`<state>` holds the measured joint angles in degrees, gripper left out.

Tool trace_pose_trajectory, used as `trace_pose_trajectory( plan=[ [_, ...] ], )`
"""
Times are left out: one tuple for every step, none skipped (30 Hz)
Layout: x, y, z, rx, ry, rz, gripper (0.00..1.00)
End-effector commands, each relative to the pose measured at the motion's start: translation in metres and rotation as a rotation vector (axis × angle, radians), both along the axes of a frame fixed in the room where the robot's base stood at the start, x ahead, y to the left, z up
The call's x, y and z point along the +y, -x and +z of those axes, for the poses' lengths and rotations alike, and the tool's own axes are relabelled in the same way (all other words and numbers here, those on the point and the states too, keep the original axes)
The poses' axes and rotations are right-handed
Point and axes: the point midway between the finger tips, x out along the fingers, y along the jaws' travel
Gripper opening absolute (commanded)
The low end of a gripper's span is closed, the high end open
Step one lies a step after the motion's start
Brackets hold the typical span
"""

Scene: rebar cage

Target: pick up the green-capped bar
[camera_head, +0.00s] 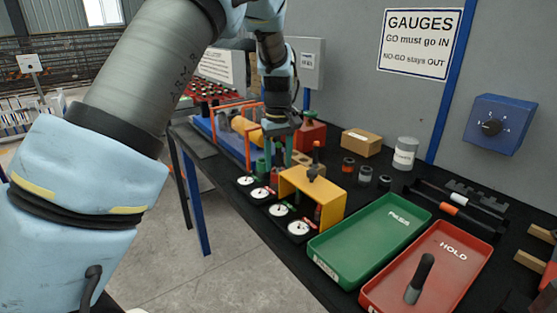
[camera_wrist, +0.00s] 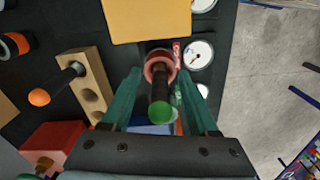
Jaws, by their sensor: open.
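My gripper (camera_head: 279,158) reaches down over the black table in the head view. In the wrist view its two green fingers (camera_wrist: 159,74) are spread wide, with nothing clamped. The green-capped bar (camera_wrist: 160,110) shows between the fingers, with its round green end toward the camera. Its dark shaft runs away to a reddish ring (camera_wrist: 158,66) at the far end. A gap shows on either side between bar and fingers. In the head view I cannot clearly make out the bar near the fingers.
A yellow stand (camera_head: 325,185) and round dial gauges (camera_head: 278,210) are close to the gripper. A green tray (camera_head: 385,225) and a red tray (camera_head: 440,255) holding a dark bar are nearer.

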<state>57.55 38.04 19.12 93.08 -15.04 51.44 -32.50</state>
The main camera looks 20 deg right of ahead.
Motion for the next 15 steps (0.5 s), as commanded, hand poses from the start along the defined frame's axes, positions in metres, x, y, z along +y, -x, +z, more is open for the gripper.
trace_pose_trajectory(
  plan=[
    [0.0002, 0.0001, -0.0017, 0.001, 0.000, 0.000, 0.60],
    [0.0001, 0.0001, -0.0024, 0.000, 0.000, 0.000, 0.60],
    [0.0000, 0.0000, -0.0029, 0.000, 0.001, 0.000, 0.60],
    [-0.0001, -0.0001, -0.0030, 0.000, 0.001, 0.000, 0.60],
    [-0.0001, -0.0001, -0.0030, 0.000, 0.001, 0.000, 0.60],
    [-0.0001, -0.0001, -0.0030, 0.000, 0.001, 0.000, 0.60],
    [-0.0001, -0.0001, -0.0029, 0.000, 0.001, 0.000, 0.60],
    [-0.0001, -0.0001, -0.0029, 0.000, 0.001, 0.000, 0.59],
    [-0.0001, -0.0001, -0.0029, 0.000, 0.001, 0.000, 0.54],
    [-0.0001, -0.0001, -0.0028, 0.000, 0.001, 0.000, 0.51],
    [-0.0001, -0.0001, -0.0028, 0.000, 0.001, 0.000, 0.48],
    [-0.0002, -0.0001, -0.0028, 0.000, 0.001, 0.000, 0.43],
    [-0.0001, -0.0001, -0.0027, -0.001, 0.001, 0.000, 0.40],
    [-0.0001, -0.0001, -0.0027, 0.000, 0.001, 0.000, 0.36],
    [-0.0001, -0.0002, -0.0027, -0.001, 0.001, 0.000, 0.32]
  ],
)
